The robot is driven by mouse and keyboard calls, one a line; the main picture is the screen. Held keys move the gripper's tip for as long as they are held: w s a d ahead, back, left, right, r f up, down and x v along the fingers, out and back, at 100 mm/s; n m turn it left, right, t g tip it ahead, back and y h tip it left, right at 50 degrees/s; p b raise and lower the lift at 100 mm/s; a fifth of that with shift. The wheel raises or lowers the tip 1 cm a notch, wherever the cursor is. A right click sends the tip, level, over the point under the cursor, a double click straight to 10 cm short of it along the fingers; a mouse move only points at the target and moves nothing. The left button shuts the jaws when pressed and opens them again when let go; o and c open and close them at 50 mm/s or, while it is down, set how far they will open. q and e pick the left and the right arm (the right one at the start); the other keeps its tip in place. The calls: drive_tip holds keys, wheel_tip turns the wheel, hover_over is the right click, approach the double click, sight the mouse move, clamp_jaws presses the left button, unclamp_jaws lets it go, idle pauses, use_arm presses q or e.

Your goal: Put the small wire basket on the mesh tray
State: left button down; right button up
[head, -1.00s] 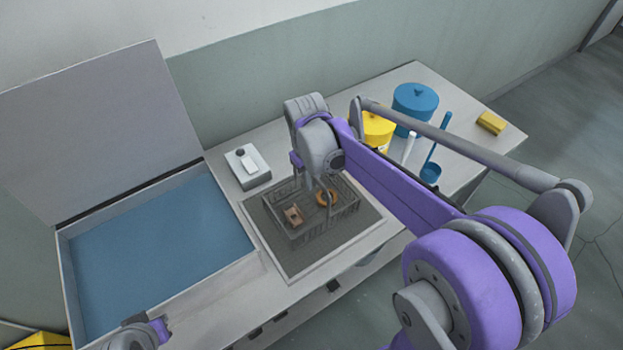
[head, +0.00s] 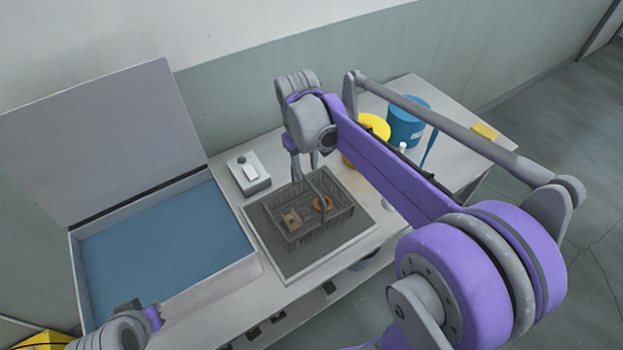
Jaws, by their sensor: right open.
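The small wire basket (head: 318,234) is grey and stands upright on the dark mesh tray (head: 267,241). Its handle arches over it. Inside the basket lie a tan block-like part (head: 291,219) and an orange ring-like part (head: 323,203). My right gripper (head: 305,165) is open just above the back of the basket, near the top of the handle, and holds nothing. I cannot tell whether a finger touches the handle. Part of my left arm shows at the bottom left, but its fingers cannot be made out.
Left of the tray is an open tank of blue liquid (head: 165,250) with its lid (head: 100,140) raised. A small white-topped box (head: 248,174) stands behind the tray. Yellow (head: 374,126) and blue (head: 408,122) containers and a yellow block (head: 485,131) stand at the right.

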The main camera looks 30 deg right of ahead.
drive_tip(key=s+a+f+t, duration=0.2)
drive_tip(key=s+a+t, duration=0.1)
drive_tip(key=s, duration=0.4)
drive_tip(key=s+a+f+m+t, duration=0.1)
drive_tip(key=s+a+f+t, duration=0.1)
drive_tip(key=s, duration=0.6)
drive_tip(key=shift+a+f+t+y, duration=0.15)
drive_tip(key=shift+a+t+y, duration=0.25)
drive_tip(key=shift+a+t, duration=0.3)
idle(0.3)
